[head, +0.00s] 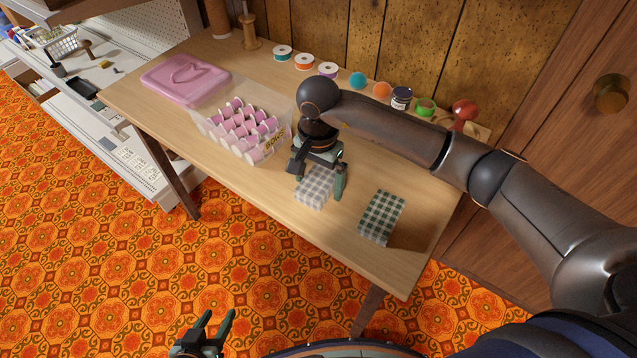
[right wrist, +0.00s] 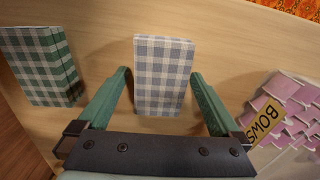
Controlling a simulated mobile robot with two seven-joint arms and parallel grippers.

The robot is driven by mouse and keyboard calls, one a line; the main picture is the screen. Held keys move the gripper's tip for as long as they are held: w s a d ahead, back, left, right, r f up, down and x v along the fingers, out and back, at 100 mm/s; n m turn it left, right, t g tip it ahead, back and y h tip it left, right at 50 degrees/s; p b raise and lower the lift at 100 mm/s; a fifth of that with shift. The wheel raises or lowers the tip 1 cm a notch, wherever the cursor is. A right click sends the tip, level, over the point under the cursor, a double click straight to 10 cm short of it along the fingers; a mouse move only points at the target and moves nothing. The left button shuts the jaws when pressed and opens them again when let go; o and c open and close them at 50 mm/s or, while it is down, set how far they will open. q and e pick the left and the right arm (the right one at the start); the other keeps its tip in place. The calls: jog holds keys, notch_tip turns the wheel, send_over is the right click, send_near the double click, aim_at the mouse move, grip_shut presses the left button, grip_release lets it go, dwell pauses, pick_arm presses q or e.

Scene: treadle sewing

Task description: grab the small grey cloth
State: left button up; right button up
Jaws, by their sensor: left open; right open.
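The small grey cloth (head: 314,187) is a folded grey-and-white checked piece lying on the wooden table. It also shows in the right wrist view (right wrist: 163,75), between the two fingers. My right gripper (head: 325,188) is open over the cloth, one finger on each side of it, and does not grip it. Whether the fingers touch the table I cannot tell. In the right wrist view, my right gripper (right wrist: 160,82) has a gap on both sides of the cloth. My left gripper (head: 216,325) is open and empty, low over the orange floor, away from the table.
A green checked cloth (head: 382,216) lies to the right of the grey one. A clear box of pink spools marked BOWS (head: 269,143) stands to its left. Ribbon rolls and jars line the wall. A pink case (head: 186,78) is at the table's far left.

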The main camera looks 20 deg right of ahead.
jog(key=c, duration=1.2)
jog(key=shift+r, duration=0.1)
jog(key=shift+c, duration=0.2)
